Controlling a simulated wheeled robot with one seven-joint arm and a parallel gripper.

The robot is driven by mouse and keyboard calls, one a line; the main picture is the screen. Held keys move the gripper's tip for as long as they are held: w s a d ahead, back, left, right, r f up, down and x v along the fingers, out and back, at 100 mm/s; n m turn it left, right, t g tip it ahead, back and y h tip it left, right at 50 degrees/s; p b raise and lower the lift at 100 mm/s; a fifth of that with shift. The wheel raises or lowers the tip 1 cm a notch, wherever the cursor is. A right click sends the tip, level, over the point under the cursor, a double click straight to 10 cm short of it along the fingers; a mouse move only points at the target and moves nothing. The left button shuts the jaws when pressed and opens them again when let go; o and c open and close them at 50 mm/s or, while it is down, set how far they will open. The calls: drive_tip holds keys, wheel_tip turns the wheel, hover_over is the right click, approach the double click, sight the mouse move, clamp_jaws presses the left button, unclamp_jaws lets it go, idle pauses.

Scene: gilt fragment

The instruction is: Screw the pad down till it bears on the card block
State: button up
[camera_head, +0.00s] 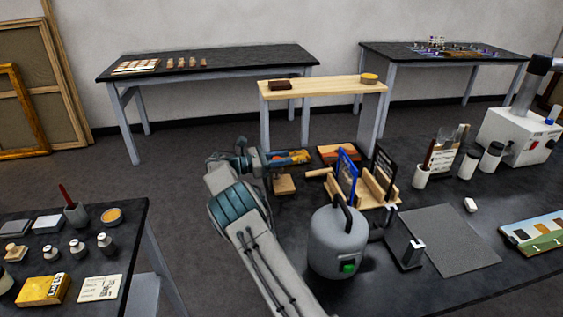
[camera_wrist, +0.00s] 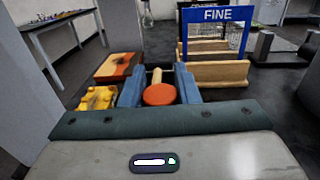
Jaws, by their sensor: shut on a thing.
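My gripper (camera_wrist: 158,82) is shut on an orange round disc (camera_wrist: 160,95), with one blue-grey finger on each side of it. I cannot tell whether this disc is the pad. A short wooden peg (camera_wrist: 157,76) shows just beyond it. In the head view my gripper (camera_head: 270,163) is at the left of the wooden stands, with a small wooden block (camera_head: 284,185) just below; its grip is hidden there. An orange-brown block (camera_wrist: 118,67) lies beyond the left finger, also in the head view (camera_head: 335,152). I cannot make out the card block for certain.
A yellow piece (camera_wrist: 98,98) lies close left of the fingers. A blue frame marked FINE (camera_wrist: 217,35) stands on wooden supports (camera_wrist: 219,72) to the right. A grey canister (camera_head: 338,245) stands near my arm. A grey mat (camera_head: 448,240) lies clear.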

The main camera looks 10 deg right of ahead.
drive_tip(key=shift+m+g+b, duration=0.35)
drive_tip(key=shift+m+g, duration=0.25)
drive_tip(key=shift+g, duration=0.4)
drive_tip(key=o, duration=1)
drive_tip(key=shift+s, duration=0.1)
drive_tip(key=shift+c, duration=0.2)
drive_tip(key=shift+r, duration=0.1)
drive_tip(key=shift+r, duration=0.3)
drive_tip(key=s+d+r+b, duration=0.2)
drive_tip(key=s+d+r, duration=0.4)
drive_tip(key=d+r, duration=0.3)
drive_tip(key=shift+d+r, duration=0.4)
drive_tip(key=shift+r, duration=0.25)
drive_tip(key=shift+s, duration=0.1)
